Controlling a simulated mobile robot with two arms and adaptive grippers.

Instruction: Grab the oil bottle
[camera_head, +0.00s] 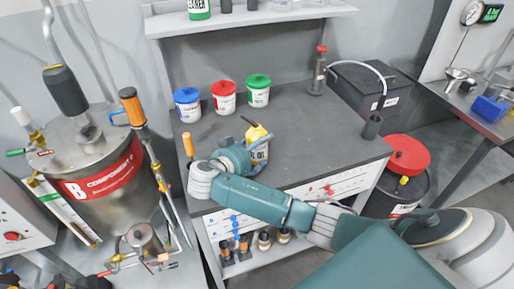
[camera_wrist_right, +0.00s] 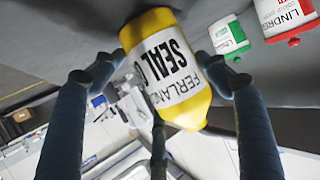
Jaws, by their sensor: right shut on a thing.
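The oil bottle (camera_head: 260,151) is yellow with a white label and a dark spout. It stands near the front of the grey bench top, close to upright. My right gripper (camera_head: 249,150) reaches it from the left side and partly hides it. In the right wrist view the bottle (camera_wrist_right: 165,70) appears upside down between the dark fingers of the right gripper (camera_wrist_right: 160,72), which are shut around it. Whether its base touches the bench is hard to tell. My left gripper is out of view.
Blue (camera_head: 187,103), red (camera_head: 224,97) and green-lidded (camera_head: 258,90) tubs stand at the back of the bench (camera_head: 300,125). A black box (camera_head: 360,90) is at the back right. A large steel tank (camera_head: 95,165) stands left. An orange-handled tool (camera_head: 188,145) is near the bench's left edge.

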